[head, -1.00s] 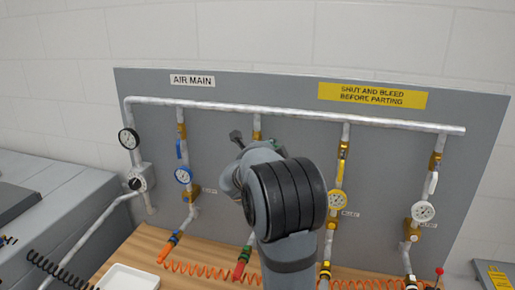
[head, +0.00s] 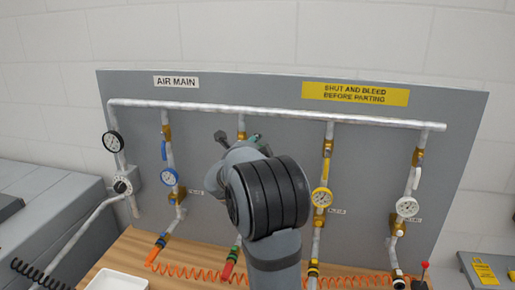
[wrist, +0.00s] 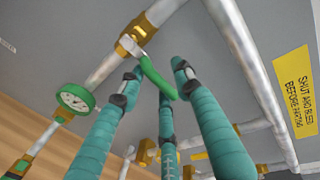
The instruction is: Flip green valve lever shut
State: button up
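The green valve lever (wrist: 157,78) hangs from a brass valve (wrist: 138,36) on a grey pipe in the wrist view. It slants across the pipe's line, with its free end among my fingertips. My gripper (wrist: 154,84) has its teal fingers spread around the lever, one to the left, one below and one to the right. Any contact with the lever cannot be told. In the head view my arm hides the lever and most of this pipe branch; a bit of teal finger (head: 254,138) shows beside the pipe.
A green-rimmed gauge (wrist: 75,98) sits lower on the same pipe. Neighbouring branches carry blue (head: 164,150), yellow (head: 326,168) and white (head: 416,178) levers. The header pipe (head: 280,113) runs above. Coiled orange hoses (head: 195,272) and a white tray (head: 117,281) are below.

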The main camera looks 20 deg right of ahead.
jog(key=v, duration=1.2)
jog(key=shift+d, duration=0.1)
jog(key=x, duration=1.1)
jog(key=shift+w+d+f, duration=0.1)
jog(key=shift+w+f, duration=0.05)
jog(key=shift+w, duration=0.3)
